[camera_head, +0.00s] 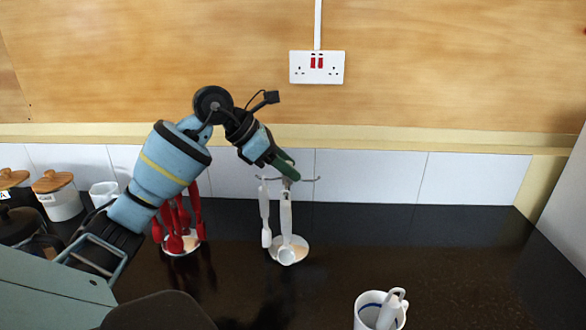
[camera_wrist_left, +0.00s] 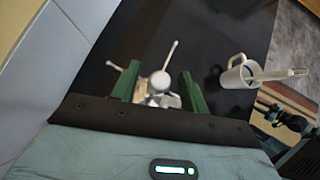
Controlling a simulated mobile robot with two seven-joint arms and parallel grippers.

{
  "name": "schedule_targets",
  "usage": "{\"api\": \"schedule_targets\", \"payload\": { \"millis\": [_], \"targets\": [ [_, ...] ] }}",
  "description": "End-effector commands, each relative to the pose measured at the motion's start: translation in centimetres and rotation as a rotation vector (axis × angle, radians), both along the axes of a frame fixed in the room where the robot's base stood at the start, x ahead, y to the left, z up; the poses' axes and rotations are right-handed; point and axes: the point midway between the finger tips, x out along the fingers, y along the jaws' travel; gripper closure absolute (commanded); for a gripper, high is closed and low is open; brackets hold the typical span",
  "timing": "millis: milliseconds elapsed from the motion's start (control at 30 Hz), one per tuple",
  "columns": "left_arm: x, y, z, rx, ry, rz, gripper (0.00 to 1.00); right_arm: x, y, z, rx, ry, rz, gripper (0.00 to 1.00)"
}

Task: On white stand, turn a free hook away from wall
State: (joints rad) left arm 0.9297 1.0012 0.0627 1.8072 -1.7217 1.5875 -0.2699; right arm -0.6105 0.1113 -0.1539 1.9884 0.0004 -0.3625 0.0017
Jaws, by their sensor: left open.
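The white stand (camera_head: 301,249) stands upright on the dark counter near the tiled wall. A white spatula (camera_head: 265,220) and a white ladle (camera_head: 286,235) hang from it. Thin hooks spread from its top; one bare hook (camera_head: 308,180) reaches right in the head view. In the left wrist view, the stand's round top (camera_wrist_left: 160,80) shows between my green fingers; one bare hook (camera_wrist_left: 115,66) points toward the wall side and another (camera_wrist_left: 172,54) points up the picture. My left gripper (camera_head: 286,170) is open over the stand's top and partly hides it. My right gripper is not seen.
A red utensil stand (camera_head: 183,243) is left of the white one, under my left arm. A white mug (camera_head: 367,312) holding a white utensil is at the front right. Canisters (camera_head: 57,195) stand at the far left. The counter right of the white stand is clear.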

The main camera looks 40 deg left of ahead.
Motion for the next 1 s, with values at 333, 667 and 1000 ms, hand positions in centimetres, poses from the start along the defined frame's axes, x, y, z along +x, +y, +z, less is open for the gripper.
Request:
{"api": "schedule_targets", "payload": {
  "millis": [333,667,1000],
  "targets": [
    [1.4,-0.9,-1.6,0.001,-0.002,0.001,0.55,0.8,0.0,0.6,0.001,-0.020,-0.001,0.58],
    [1.4,-0.9,-1.6,0.001,-0.001,0.000,0.72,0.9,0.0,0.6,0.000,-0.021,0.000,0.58],
    [1.3,-0.9,-1.6,0.001,0.000,0.001,1.00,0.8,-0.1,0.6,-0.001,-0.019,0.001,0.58]
  ]
}}
